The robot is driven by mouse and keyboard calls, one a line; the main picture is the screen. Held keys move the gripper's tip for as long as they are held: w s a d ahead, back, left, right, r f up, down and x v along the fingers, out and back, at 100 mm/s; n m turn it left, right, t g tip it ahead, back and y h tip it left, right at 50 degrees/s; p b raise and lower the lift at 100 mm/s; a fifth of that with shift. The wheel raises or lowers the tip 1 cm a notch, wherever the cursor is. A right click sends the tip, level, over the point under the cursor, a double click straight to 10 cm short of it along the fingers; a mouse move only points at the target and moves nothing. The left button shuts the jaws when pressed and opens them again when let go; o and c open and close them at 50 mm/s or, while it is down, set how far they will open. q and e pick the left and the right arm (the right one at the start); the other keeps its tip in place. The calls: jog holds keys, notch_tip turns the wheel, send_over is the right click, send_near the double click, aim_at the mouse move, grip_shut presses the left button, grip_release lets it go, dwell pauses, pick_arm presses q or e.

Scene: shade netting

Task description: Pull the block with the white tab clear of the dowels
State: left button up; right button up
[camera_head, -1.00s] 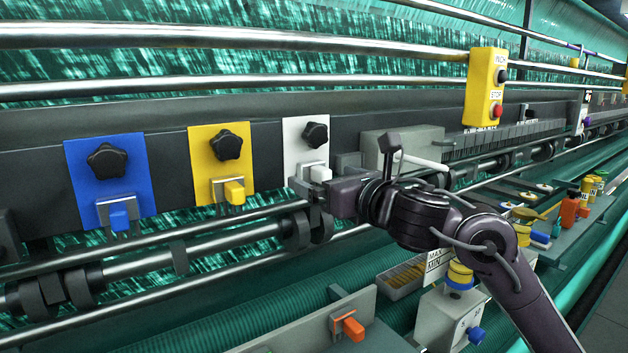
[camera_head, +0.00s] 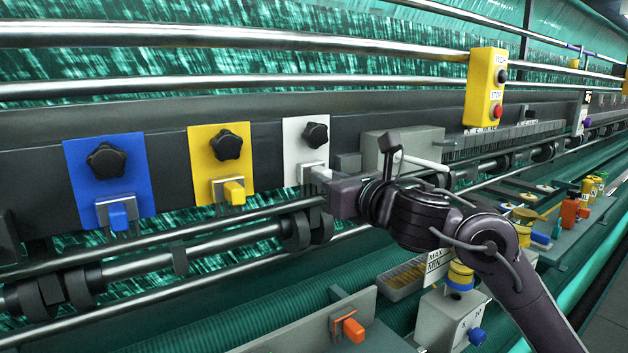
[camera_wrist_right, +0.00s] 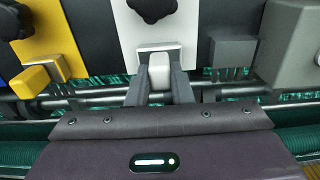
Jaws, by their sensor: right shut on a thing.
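The block with the white tab (camera_head: 313,173) sits at the lower part of the white plate (camera_head: 299,144), under a black star knob (camera_head: 315,135). In the right wrist view the white tab (camera_wrist_right: 159,71) lies between the two fingers of my right gripper (camera_wrist_right: 159,84), which is shut on it. In the head view my right gripper (camera_head: 330,184) covers part of the tab. The block still sits against the plate, and its dowels are hidden. My left gripper is not in view.
To the left are a yellow plate (camera_head: 205,165) with a yellow tab (camera_head: 234,191) and a blue plate (camera_head: 78,180) with a blue tab (camera_head: 118,216). A metal roller (camera_head: 150,262) runs below. A grey housing (camera_head: 410,143) stands close on the right.

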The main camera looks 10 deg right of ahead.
grip_shut()
jog(key=shift+v, duration=0.85)
jog(key=shift+b+v, duration=0.35)
jog(key=shift+v, duration=1.2)
jog(key=v, duration=0.4)
jog(key=shift+b, duration=0.4)
